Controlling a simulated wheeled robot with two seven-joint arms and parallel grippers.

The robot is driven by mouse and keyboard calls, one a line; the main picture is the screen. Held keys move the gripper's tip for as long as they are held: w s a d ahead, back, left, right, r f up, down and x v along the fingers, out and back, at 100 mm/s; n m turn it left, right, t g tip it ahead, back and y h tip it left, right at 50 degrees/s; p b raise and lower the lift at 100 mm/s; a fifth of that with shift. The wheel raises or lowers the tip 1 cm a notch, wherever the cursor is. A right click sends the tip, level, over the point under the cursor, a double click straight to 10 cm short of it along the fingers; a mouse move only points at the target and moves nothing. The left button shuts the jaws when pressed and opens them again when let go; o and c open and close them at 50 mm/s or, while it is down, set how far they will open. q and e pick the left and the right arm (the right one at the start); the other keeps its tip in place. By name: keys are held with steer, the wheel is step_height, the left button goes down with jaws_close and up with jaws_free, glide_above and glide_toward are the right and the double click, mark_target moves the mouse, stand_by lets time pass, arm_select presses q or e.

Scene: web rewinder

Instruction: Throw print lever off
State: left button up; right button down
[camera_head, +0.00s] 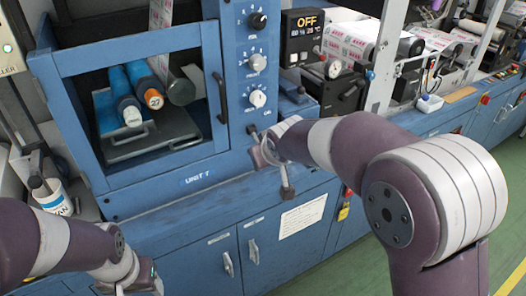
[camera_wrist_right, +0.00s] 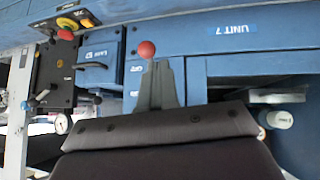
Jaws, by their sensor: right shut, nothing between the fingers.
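In the right wrist view a red ball knob (camera_wrist_right: 147,50), seemingly the print lever's end, shows just beyond my right fingertips. Its stem is hidden behind the fingers. My right gripper (camera_wrist_right: 160,72) is shut and empty, close to the knob; I cannot tell whether they touch. In the head view my right gripper (camera_head: 264,152) is at the blue machine front, below the dial panel. A short rod with a dull end (camera_head: 287,192) hangs just below it; I cannot tell whether this is the same lever. My left gripper (camera_head: 133,284) is low at the left, its fingers unclear.
The dial panel (camera_head: 257,62) and open-fronted blue frame (camera_head: 206,130) stand above left. A dark gauge unit (camera_head: 343,92) is at the right. Blue cabinet doors (camera_head: 213,262) lie below. A red-and-yellow button (camera_wrist_right: 68,22) shows in the wrist view. Green floor is at the right.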

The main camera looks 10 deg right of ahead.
arm_select(q)
steer(key=shift+w+d+f, duration=0.25)
steer(key=shift+w+f, duration=0.3)
steer(key=shift+w, duration=0.1)
arm_select(e)
steer(key=s, duration=0.1)
steer(key=s+d+r, duration=0.1)
steer(key=s, duration=0.1)
steer(key=s+r, duration=0.1)
steer(key=shift+s+d+r, duration=0.2)
steer(key=shift+s+d, duration=0.1)
steer(key=shift+s, duration=0.05)
arm_select(q)
steer(key=shift+s, duration=0.1)
arm_select(e)
steer(key=shift+s, duration=0.1)
arm_select(q)
step_height(320, 180, up, 6)
steer(key=p, duration=0.5)
steer(key=shift+f, duration=0.15)
arm_select(e)
steer(key=s+d+f+m+g, duration=0.1)
steer(key=s+d+f+g, duration=0.2)
steer(key=s+f, duration=0.2)
steer(key=s+d+f+m+g, duration=0.2)
steer(key=s+d+f+g, duration=0.1)
steer(key=s, duration=0.8)
steer(key=shift+f+g+h, duration=0.4)
steer(key=shift+f+g, duration=0.2)
steer(key=shift+f, duration=0.35)
